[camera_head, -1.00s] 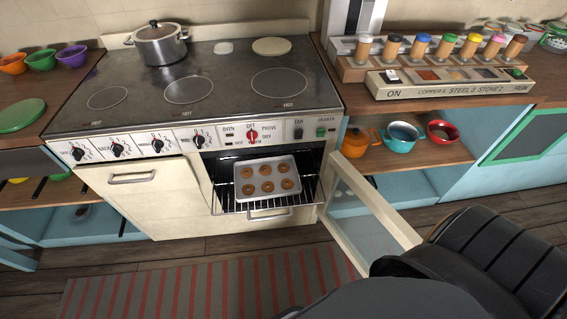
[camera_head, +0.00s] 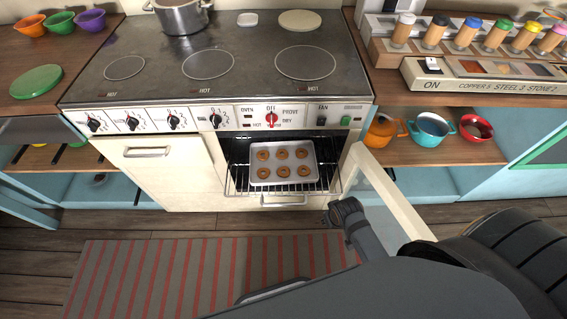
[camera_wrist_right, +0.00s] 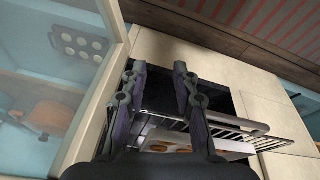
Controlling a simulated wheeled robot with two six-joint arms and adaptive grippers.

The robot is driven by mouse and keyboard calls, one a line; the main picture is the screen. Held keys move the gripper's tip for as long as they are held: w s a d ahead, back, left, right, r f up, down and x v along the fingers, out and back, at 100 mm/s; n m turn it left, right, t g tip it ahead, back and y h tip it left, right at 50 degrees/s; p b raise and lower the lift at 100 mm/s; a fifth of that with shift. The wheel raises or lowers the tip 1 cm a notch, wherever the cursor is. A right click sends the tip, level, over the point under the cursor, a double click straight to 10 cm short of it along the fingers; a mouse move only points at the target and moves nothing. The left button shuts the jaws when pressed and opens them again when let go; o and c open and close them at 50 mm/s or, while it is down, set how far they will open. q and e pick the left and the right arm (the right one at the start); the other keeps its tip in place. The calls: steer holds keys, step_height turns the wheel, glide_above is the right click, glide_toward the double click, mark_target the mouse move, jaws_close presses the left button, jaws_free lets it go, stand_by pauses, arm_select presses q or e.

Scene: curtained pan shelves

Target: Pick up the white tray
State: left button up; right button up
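The white tray (camera_head: 313,162) is a shallow pan with several brown ring-shaped pastries. It lies on the wire rack inside the open oven in the head view. Part of the tray (camera_wrist_right: 236,146) also shows low in the right wrist view, beyond the fingers and partly hidden by them. My right gripper (camera_head: 340,212) is in front of the oven, below and right of the tray, beside the open door. In the wrist view its two dark fingers (camera_wrist_right: 157,72) are spread apart with nothing held between them. My left gripper is not in view.
The oven door (camera_head: 392,192) stands open on the right, close to my right arm. The wire rack (camera_head: 235,187) extends out of the oven. A steel pot (camera_head: 182,16) stands on the stovetop. A striped rug (camera_head: 150,275) covers the floor in front.

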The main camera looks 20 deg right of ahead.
step_height(320, 180, up, 7)
steer(key=w+a+m, duration=0.1)
steer(key=w+m, duration=0.1)
steer(key=w, duration=0.1)
step_height(320, 180, up, 6)
steer(key=m+g+y, duration=0.1)
steer(key=m+g, duration=0.2)
steer(key=m, duration=1.6)
glide_above(285, 182)
steer(key=f, duration=0.5)
steer(key=shift+w+d+f+b, duration=0.1)
steer(key=shift+w+f+b, duration=0.1)
steer(key=shift+w+b, duration=0.15)
steer(key=f, duration=0.5)
steer(key=shift+s+f, duration=0.1)
steer(key=shift+s, duration=0.2)
steer(key=shift+c, duration=0.2)
jaws_close()
